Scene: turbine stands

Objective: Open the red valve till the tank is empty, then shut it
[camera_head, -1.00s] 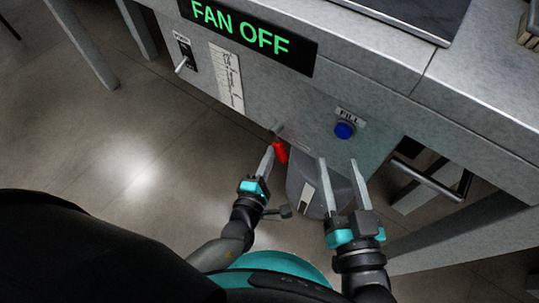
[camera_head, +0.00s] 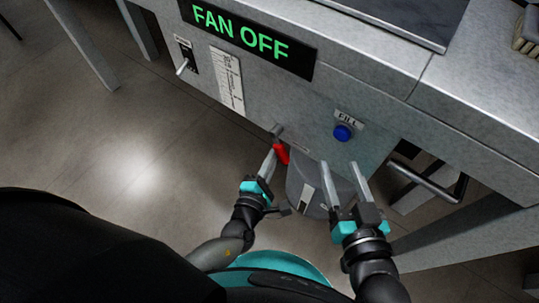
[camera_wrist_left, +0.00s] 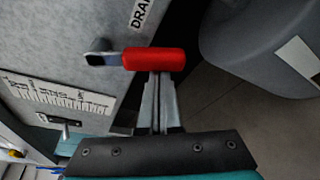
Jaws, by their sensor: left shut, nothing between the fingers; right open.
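The red valve handle (camera_head: 281,153) sticks out from the front panel of the grey stand, below the display. In the left wrist view the red handle (camera_wrist_left: 154,60) lies sideways across the picture, joined to a metal stem at its left, near a label reading "DRA". My left gripper (camera_head: 269,163) is shut with nothing between its fingers. Its fingertips are right at the handle; I cannot tell whether they touch it. My right gripper (camera_head: 340,168) is open and empty, right of the valve and below the blue FILL button (camera_head: 342,132). The tank's liquid level is not visible.
A grey bin-like container (camera_head: 308,188) stands below the valve, behind my grippers. A display (camera_head: 245,38) reads "FAN OFF". A toggle switch (camera_head: 182,66) and a paper scale (camera_head: 227,82) are at the left of the panel. A bar handle (camera_head: 425,180) is at the right.

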